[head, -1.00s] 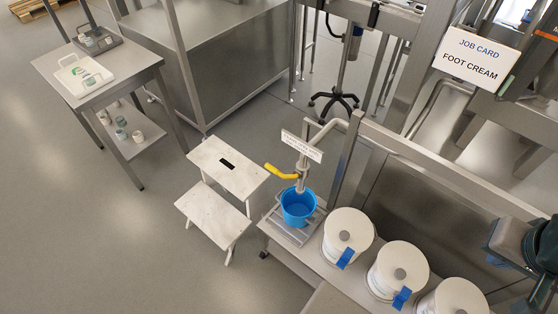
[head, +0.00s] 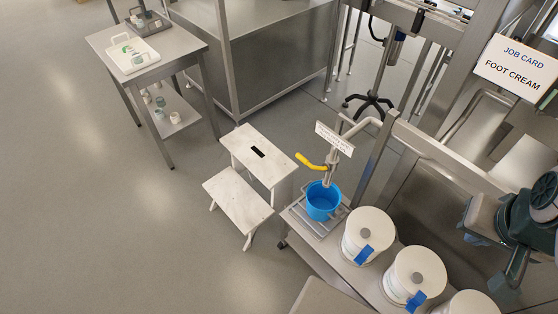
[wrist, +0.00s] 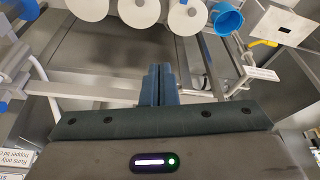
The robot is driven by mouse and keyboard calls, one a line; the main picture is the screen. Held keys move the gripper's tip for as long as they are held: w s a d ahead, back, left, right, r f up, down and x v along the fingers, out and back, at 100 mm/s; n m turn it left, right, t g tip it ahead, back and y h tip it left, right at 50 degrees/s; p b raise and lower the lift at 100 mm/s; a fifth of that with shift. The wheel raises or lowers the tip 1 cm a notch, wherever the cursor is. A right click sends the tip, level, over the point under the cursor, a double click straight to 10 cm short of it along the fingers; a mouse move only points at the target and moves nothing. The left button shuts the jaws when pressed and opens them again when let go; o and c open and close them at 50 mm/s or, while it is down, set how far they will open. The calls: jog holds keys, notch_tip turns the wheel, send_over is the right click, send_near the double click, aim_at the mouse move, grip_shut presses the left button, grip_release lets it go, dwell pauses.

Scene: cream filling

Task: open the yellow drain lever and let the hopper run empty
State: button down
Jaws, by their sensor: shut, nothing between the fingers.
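The yellow drain lever (head: 311,162) sticks out to the left from the drain pipe (head: 332,165), above a blue bucket (head: 322,202) on a slatted stand. In the wrist view the lever (wrist: 262,43) is at the upper right, beside the bucket (wrist: 227,19). My gripper (wrist: 160,84) is shut and empty, its fingers together at the middle of the wrist view, well apart from the lever. In the head view my arm is at the right edge. The hopper itself is not clearly visible. The small sign on the pipe is too small to read.
Several white tubs (head: 368,235) with blue tags stand in a row right of the bucket. A white step stool (head: 258,155) stands left of it. A job card (head: 520,63) reads "FOOT CREAM". A steel side table (head: 150,55) is at upper left. Open floor lies at left.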

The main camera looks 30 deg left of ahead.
dwell(0.3)
jog(key=w+a+f+n+h+b, duration=0.4)
jog(key=w+a+f+n+b, duration=0.2)
jog(key=w+a+f+n, duration=1.15)
jog(key=s+a+f+n+t+b, duration=0.1)
jog(key=a+f+n, duration=0.4)
jog(key=a, duration=0.5)
jog(key=s+a+f+n+t+b, duration=0.1)
jog(key=a+f+n+t, duration=0.3)
jog(key=a+f, duration=0.4)
jog(key=s+a+f+n+t+b, duration=0.1)
jog(key=a+f+n, duration=0.5)
jog(key=a, duration=0.6)
jog(key=shift+s+a+f+t+y+b, duration=0.15)
jog(key=shift+f+t+y+b, duration=0.2)
jog(key=shift+t+b, duration=0.45)
